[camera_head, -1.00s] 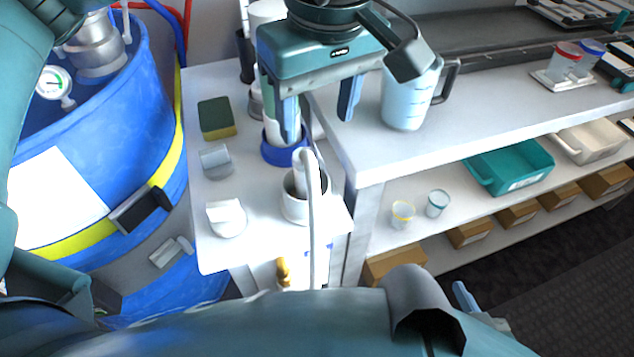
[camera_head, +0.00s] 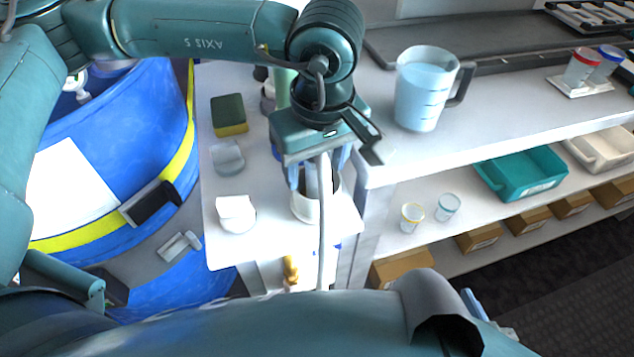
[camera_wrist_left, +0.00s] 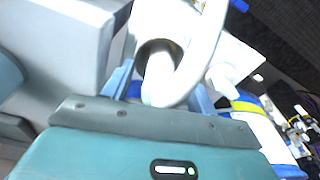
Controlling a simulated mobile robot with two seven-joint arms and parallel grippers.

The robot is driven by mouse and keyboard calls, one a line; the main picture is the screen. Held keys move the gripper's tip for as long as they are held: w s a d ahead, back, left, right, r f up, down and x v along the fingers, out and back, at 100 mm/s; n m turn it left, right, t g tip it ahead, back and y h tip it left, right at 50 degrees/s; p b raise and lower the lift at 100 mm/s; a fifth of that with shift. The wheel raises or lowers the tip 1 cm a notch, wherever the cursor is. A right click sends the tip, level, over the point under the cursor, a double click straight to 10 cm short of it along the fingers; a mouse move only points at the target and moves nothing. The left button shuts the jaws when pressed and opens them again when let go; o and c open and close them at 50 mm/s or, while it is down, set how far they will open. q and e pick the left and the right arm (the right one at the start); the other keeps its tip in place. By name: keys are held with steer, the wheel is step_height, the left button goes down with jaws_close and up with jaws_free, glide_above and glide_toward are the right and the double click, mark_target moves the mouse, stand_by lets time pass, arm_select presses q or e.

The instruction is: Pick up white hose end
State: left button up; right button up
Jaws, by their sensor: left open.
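The white hose (camera_head: 322,240) runs up from below the side bench to a white cup (camera_head: 305,210), where its bent upper end stands. In the head view my left gripper (camera_head: 317,172) is over the cup, pointing down, and partly hides the hose end. In the left wrist view the hose bend (camera_wrist_left: 190,75) lies between the open fingers of my left gripper (camera_wrist_left: 160,92). I cannot tell whether a finger touches it. A bluish part at the bottom right of the head view may be my right gripper (camera_head: 474,303); its jaws do not show clearly.
A blue drum (camera_head: 110,150) stands at left. A green-yellow sponge (camera_head: 229,114) and white holders (camera_head: 235,213) sit on the side bench (camera_head: 222,178). A measuring jug (camera_head: 420,95) stands on the right bench close to my left gripper. A teal tray (camera_head: 522,175) is on the shelf below.

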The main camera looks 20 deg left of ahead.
arm_select(q)
steer(key=c, duration=1.2)
steer(key=shift+r, duration=0.1)
steer(key=shift+c, duration=0.2)
